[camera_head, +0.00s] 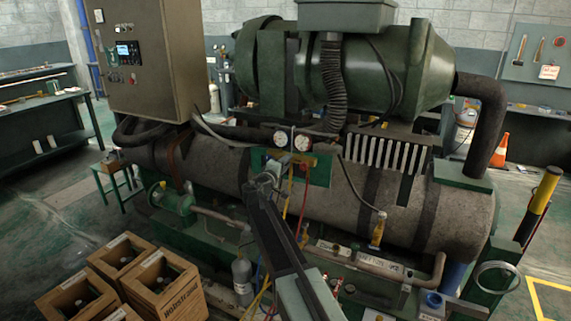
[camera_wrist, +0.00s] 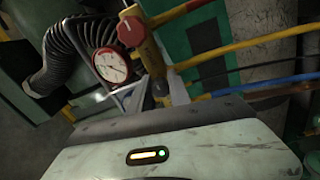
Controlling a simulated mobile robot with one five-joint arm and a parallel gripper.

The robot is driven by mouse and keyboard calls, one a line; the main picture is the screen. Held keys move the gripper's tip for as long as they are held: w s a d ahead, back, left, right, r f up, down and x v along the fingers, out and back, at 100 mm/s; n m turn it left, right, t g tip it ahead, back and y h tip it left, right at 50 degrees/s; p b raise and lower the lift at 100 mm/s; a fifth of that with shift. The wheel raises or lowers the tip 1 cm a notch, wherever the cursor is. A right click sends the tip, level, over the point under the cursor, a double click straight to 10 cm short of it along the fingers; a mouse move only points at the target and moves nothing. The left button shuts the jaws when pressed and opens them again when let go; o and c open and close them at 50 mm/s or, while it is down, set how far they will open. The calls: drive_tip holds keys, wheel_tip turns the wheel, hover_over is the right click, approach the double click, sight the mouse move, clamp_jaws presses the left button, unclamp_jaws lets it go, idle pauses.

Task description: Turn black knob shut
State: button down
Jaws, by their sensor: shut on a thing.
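The manifold's two round gauges show in the head view, a dark-rimmed one (camera_head: 281,138) and a red-rimmed one (camera_head: 302,142). In the wrist view the red-rimmed gauge (camera_wrist: 110,65) and a red knob (camera_wrist: 131,30) on the yellow-brown manifold body (camera_wrist: 148,55) are clear. My gripper (camera_head: 266,180) reaches up to the manifold's lower left side in the head view. In the wrist view my gripper (camera_wrist: 158,92) is shut on a small dark part (camera_wrist: 160,86), which looks like the black knob. The fingers hide much of it.
Yellow, red and blue hoses (camera_wrist: 255,45) run right from the manifold, close to my gripper. A ribbed black hose (camera_head: 333,85) hangs above. A grey control cabinet (camera_head: 150,55) stands left, and wooden crates (camera_head: 160,285) stand on the floor at lower left.

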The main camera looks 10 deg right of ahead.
drive_tip(key=shift+a+m, duration=0.1)
drive_tip(key=shift+m, duration=0.2)
drive_tip(key=c, duration=1.2)
unclamp_jaws()
drive_tip(key=v, duration=0.7)
drive_tip(key=shift+s+a, duration=0.25)
drive_tip(key=shift+s, duration=0.05)
